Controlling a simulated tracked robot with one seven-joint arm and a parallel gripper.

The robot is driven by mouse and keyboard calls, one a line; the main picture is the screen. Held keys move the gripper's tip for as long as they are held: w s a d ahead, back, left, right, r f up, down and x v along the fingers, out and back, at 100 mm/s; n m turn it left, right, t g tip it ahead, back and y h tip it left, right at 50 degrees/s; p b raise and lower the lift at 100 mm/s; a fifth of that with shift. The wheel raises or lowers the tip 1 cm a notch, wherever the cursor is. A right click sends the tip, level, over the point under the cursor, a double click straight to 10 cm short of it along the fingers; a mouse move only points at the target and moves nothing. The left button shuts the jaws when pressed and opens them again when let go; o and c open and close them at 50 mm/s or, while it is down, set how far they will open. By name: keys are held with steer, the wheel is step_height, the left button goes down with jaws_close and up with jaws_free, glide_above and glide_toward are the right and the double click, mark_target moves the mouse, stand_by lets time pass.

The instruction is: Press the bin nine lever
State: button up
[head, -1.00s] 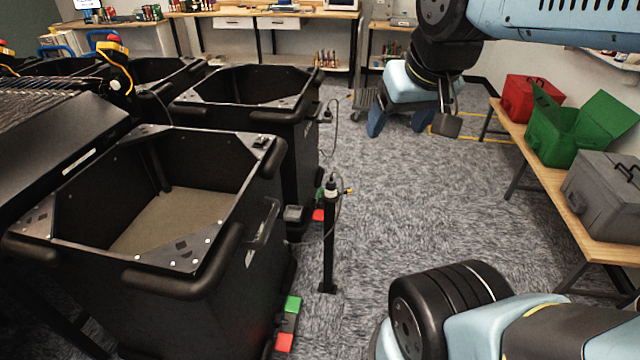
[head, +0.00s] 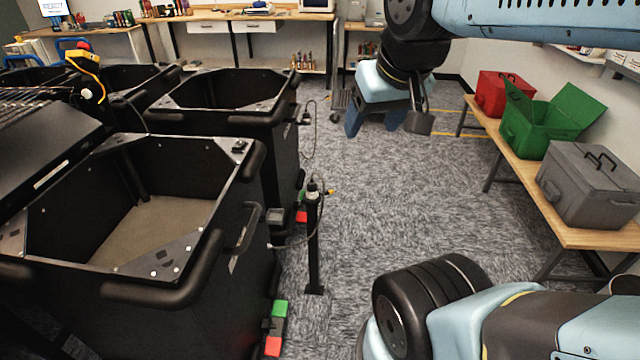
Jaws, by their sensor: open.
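My gripper (head: 386,118) hangs at the top centre, with its light blue body above the carpet. Its jaws are apart and empty, well away from the bins. The large black bin (head: 190,285) at the front left has a green pedal (head: 280,308) and a red pedal (head: 273,346) low at its right side. A second black bin (head: 270,150) behind it has a red pedal (head: 301,216) at its base. I cannot read a bin number, so I cannot tell which part is the bin nine lever.
A black post (head: 313,250) with a cable stands right of the bins. A wooden bench (head: 562,232) on the right holds a red box (head: 500,95), a green open box (head: 545,125) and a grey box (head: 590,185). The carpet between (head: 400,210) is clear.

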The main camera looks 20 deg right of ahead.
steer(key=shift+w, duration=0.6)
steer(key=shift+c, duration=1.4)
steer(key=w, duration=0.4)
steer(key=w+f, duration=0.1)
steer(key=w, duration=0.6)
steer(key=shift+w+d+f, duration=0.15)
steer(key=shift+w+d, duration=0.2)
jaws_close()
steer(key=w+d+f, duration=0.1)
steer(key=w+f, duration=0.3)
steer(key=w, duration=0.4)
steer(key=w+d+f, duration=0.1)
steer(key=w+f, duration=0.3)
steer(key=w, duration=0.3)
steer(key=w+d+f, duration=0.2)
steer(key=w+f, duration=0.3)
steer(key=f, duration=0.5)
steer(key=w+d+f+g, duration=0.1)
steer(key=w+f, duration=0.5)
steer(key=f, duration=0.4)
steer(key=w+d+f+n, duration=0.1)
steer(key=w+d+f, duration=0.1)
steer(key=w+f, duration=0.4)
step_height(320, 180, down, 5)
steer(key=shift+w+d+r+g, duration=0.2)
steer(key=shift+d+g, duration=0.1)
